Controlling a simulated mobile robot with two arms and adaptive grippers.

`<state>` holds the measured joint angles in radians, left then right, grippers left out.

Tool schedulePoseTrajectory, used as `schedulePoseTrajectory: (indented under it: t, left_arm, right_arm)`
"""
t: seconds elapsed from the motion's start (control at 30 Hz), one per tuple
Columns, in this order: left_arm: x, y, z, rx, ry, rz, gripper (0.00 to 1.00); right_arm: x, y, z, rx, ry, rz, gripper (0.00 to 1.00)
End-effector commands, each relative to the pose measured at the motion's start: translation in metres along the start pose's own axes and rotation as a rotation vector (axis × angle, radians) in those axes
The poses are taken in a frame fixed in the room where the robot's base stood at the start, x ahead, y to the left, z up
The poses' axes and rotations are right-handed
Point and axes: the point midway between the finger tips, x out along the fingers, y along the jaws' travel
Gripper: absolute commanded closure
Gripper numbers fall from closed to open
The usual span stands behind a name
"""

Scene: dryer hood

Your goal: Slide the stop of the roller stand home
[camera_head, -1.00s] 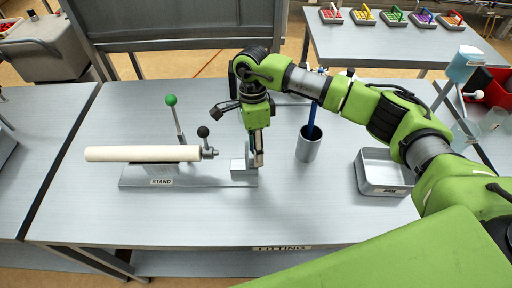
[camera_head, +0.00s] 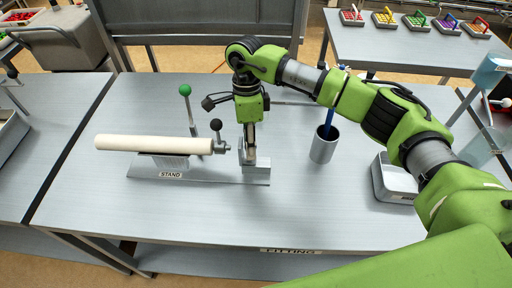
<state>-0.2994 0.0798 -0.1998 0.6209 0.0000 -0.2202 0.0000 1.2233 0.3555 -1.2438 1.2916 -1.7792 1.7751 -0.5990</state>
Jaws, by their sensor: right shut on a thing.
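The roller stand (camera_head: 205,179), labelled STAND, lies on the grey table with a long cream roller (camera_head: 150,144) along it. A green-knobbed lever (camera_head: 185,90) stands behind the roller. A black-knobbed lever (camera_head: 216,125) rises by the roller's metal right end (camera_head: 221,147). My right gripper (camera_head: 249,160) points down at the stand's right end, shut on the small grey stop (camera_head: 243,151), which it partly hides. The stop sits above the end block (camera_head: 257,173), close to the roller's end; whether they touch is unclear. My left gripper is out of view.
A grey cup (camera_head: 323,147) holding a blue stick stands right of the stand. A grey bin (camera_head: 390,180) lies beyond it, under my right arm. The table front, labelled FITTING (camera_head: 290,250), is clear. Several coloured trays sit on a back table (camera_head: 400,50).

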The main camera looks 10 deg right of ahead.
Motion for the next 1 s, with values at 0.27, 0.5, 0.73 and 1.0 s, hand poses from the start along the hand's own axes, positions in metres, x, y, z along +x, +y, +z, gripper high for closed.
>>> schedulePoseTrajectory:
  t: [0.27,0.5,0.73,1.0]
  left_arm:
    - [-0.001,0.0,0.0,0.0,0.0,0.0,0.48]
    - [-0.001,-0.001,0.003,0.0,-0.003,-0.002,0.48]
    - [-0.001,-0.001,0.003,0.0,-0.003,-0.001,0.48]
    - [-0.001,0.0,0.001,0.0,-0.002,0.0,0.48]
  right_arm:
    - [-0.001,0.0,-0.001,0.001,0.001,-0.002,0.62]
    - [-0.001,0.0,-0.001,0.001,0.001,-0.001,0.62]
    - [-0.023,-0.001,-0.001,0.001,0.001,-0.004,0.62]
    - [-0.081,-0.001,0.0,0.001,0.001,-0.005,0.62]
